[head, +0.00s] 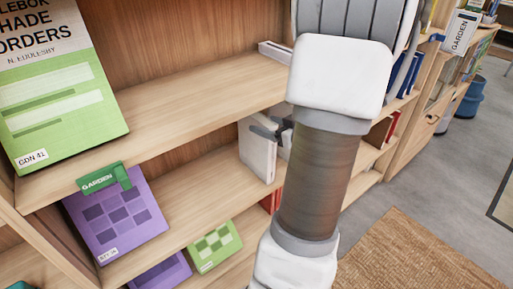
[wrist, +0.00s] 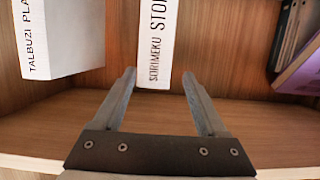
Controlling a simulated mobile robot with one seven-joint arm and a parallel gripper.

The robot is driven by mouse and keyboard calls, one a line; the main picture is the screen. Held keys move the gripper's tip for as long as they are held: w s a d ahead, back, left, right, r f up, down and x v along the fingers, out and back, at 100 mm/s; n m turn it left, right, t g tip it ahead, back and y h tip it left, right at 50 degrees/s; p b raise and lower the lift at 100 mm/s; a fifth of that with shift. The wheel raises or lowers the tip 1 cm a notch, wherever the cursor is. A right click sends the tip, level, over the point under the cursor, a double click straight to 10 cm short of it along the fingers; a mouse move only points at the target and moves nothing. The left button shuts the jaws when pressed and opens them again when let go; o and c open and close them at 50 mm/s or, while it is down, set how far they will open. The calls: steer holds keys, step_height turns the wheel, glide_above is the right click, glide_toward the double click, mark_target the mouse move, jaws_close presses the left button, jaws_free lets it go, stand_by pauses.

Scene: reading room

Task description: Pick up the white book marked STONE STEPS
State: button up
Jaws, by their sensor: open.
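My gripper (wrist: 159,75) is open, one finger on each side of the line to this spine, with the book's lower end between or just beyond the fingertips. I cannot tell whether they touch it. In the head view my gripper (head: 268,126) is by white books (head: 257,158) on the middle shelf, partly hidden by my arm.
A second white book marked TALBUZI PLA (wrist: 60,40) stands left of it, with a gap. Dark and purple books (wrist: 300,60) are at right. The head view shows a green book (head: 65,90), a purple book (head: 117,215) and a GARDEN label (head: 103,180).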

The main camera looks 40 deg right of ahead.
mark_target(257, 114)
steer(key=shift+d+r+b+x, duration=0.15)
steer(key=shift+b+x, duration=0.1)
steer(key=shift+x, duration=0.7)
steer(key=shift+d+r+b+x, duration=0.1)
steer(key=shift+b+x, duration=0.1)
steer(key=shift+x, duration=0.8)
steer(key=shift+d+r+b+x, duration=0.15)
steer(key=shift+b+x, duration=0.1)
steer(key=shift+x, duration=0.7)
jaws_close()
steer(key=shift+r, duration=0.1)
